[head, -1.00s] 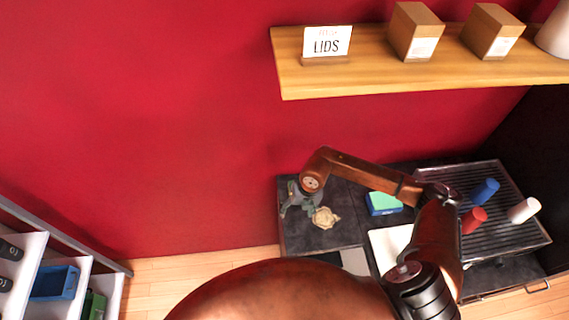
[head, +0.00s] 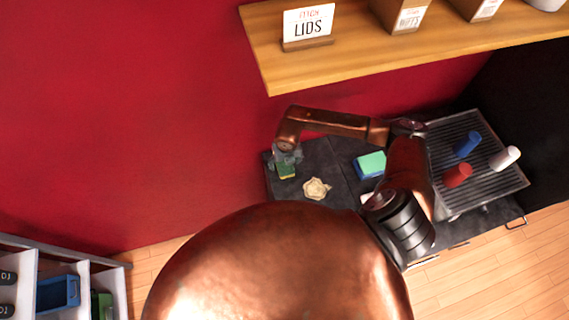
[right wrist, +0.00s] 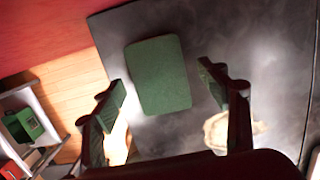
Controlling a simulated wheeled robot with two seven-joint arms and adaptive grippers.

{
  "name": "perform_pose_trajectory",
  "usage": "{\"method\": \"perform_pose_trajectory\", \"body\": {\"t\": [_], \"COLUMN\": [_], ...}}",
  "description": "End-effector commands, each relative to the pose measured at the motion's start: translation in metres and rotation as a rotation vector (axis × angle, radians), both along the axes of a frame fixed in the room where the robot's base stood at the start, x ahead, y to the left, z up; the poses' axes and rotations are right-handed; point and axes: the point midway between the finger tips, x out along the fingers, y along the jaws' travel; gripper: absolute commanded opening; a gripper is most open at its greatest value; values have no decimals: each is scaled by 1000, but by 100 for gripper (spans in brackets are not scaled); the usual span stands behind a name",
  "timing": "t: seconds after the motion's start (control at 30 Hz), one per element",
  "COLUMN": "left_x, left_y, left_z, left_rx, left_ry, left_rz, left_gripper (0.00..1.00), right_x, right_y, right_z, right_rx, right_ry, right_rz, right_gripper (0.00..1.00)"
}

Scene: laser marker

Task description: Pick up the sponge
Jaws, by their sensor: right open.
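The sponge (head: 287,173), green on top with a yellowish side, lies on the dark counter near its left end in the head view. In the right wrist view the sponge (right wrist: 158,75) is a green rounded rectangle lying flat. My right gripper (head: 286,156) is over the sponge and hides part of it in the head view. Its two fingers are apart and empty in the right wrist view, the sponge showing between and beyond their tips. Whether they touch it I cannot tell. My left gripper is not in view.
A blue box with a green top (head: 370,164) stands farther right. Red (head: 457,175), blue (head: 467,144) and white (head: 504,157) cups lie on a ridged rack (head: 444,136). A wooden shelf (head: 360,55) hangs above.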

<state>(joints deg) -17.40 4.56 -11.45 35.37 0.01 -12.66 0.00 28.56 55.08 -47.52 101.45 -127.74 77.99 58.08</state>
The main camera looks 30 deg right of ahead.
Motion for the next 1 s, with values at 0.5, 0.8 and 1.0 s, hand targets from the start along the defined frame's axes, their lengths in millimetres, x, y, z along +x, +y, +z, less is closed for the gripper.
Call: {"method": "perform_pose_trajectory", "body": {"t": [0.5, 0.8, 1.0], "left_x": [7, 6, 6], "left_y": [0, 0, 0], "left_z": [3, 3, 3], "left_rx": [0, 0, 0], "left_ry": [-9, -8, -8], "left_rz": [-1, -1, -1], "left_gripper": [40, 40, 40], "right_x": [1, 1, 1], "right_y": [0, 0, 0], "right_z": [-14, -14, -14], "right_rx": [1, 1, 1], "right_ry": [1, 1, 0], "right_rz": [1, 1, 1], "right_gripper": [58, 38, 38]}}
